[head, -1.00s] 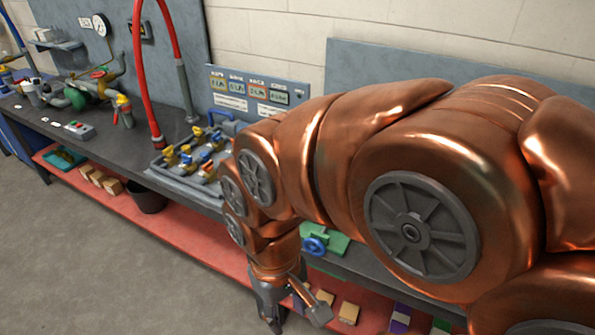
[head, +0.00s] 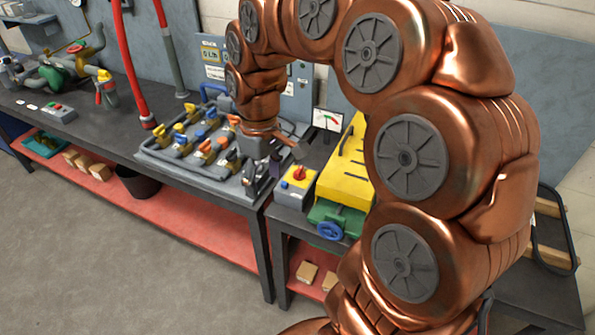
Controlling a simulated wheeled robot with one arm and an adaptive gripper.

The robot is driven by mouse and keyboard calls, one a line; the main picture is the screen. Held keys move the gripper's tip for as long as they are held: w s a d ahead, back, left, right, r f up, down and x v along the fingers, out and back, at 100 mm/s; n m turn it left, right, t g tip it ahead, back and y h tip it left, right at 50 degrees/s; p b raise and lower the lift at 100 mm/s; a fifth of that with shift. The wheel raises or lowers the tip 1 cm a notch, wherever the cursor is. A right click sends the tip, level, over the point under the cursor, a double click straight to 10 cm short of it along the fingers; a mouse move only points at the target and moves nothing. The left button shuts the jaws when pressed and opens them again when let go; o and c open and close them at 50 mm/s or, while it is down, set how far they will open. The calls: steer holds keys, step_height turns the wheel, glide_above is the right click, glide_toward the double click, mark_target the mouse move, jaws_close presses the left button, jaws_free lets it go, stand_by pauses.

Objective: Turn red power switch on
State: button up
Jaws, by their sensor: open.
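A small grey box (head: 291,195) with a yellow top carries a red rotary switch (head: 299,174) and a blue button (head: 284,184). It stands near the front edge of the bench, just left of a yellow machine. The way the red switch is set is too small to tell. My gripper (head: 256,184) hangs pointing down just left of the box, by the right end of the valve tray. It looks open and empty. Its fingertips are small and partly blend with the tray, so I cannot tell whether they touch anything.
A yellow machine (head: 345,178) with a green vise-like base and a blue handwheel (head: 330,231) stands right of the box. A gauge (head: 327,120) stands behind. A red-and-green button box (head: 58,113) lies farther left.

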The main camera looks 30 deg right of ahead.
steer(key=w+d+f+n+b, duration=0.1)
steer(key=w+d+f+b, duration=0.15)
steer(key=w+d, duration=0.3)
steer(key=w+d+f+b, duration=0.1)
steer(key=w+d+f, duration=0.3)
steer(key=w, duration=0.3)
steer(key=b, duration=0.2)
glide_above(298, 169)
steer(key=shift+n+t+h, duration=0.3)
step_height(298, 169, down, 6)
steer(key=shift+a+r, duration=0.1)
steer(key=shift+w+f+p, duration=0.1)
steer(key=shift+f+p, duration=0.25)
steer(key=shift+p, duration=0.05)
step_height(298, 169, down, 7)
steer(key=shift+f+p, duration=0.15)
steer(key=shift+p, duration=0.85)
steer(key=shift+c, duration=0.4)
steer(key=c, duration=1.1)
steer(key=shift+o, duration=0.2)
